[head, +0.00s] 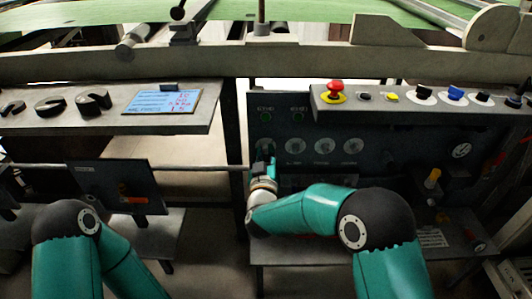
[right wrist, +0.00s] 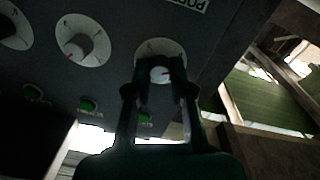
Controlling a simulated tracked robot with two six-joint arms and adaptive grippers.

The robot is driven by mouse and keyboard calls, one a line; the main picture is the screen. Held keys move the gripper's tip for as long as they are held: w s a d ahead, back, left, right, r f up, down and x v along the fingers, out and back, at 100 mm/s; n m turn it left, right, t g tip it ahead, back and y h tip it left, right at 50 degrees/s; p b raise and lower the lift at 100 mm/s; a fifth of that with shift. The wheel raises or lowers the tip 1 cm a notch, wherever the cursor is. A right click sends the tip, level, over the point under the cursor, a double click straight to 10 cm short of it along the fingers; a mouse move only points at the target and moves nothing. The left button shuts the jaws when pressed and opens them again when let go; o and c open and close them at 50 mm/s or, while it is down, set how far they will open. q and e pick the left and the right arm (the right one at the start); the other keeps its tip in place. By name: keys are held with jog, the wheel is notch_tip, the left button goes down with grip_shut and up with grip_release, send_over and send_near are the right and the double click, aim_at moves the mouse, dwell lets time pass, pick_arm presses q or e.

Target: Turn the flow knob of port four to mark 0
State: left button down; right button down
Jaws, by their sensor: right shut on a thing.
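The dark control panel (head: 310,185) carries a row of round pale dials, each with a knob. My right gripper (head: 265,165) is at the leftmost dial (head: 266,146) of this row, covering part of it. In the right wrist view, the gripper's fingers (right wrist: 160,77) are closed on either side of a small pale knob (right wrist: 160,73) with a red mark. The dial plate (right wrist: 152,48) behind it is partly hidden, and its mark numbers are unreadable. A label (right wrist: 193,4) starting "PO" is cut off at the top. My left gripper is out of view; only arm links show.
Neighbouring dials (head: 324,147) sit right of the held knob. Green buttons (right wrist: 88,104) line the panel nearby. A shelf above holds a red mushroom button (head: 335,88) and several switches. A small display (head: 163,102) lies on the left shelf. A dark post stands left of the gripper.

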jog(key=shift+a+n+p, duration=0.1)
jog(key=shift+n+p, duration=0.35)
jog(key=shift+n, duration=1.15)
jog(key=c, duration=1)
grip_release()
jog(key=shift+s, duration=0.1)
jog(key=s, duration=1.1)
jog(key=shift+s+a+f, duration=0.1)
jog(key=shift+s+f, duration=0.1)
jog(key=shift+s, duration=0.2)
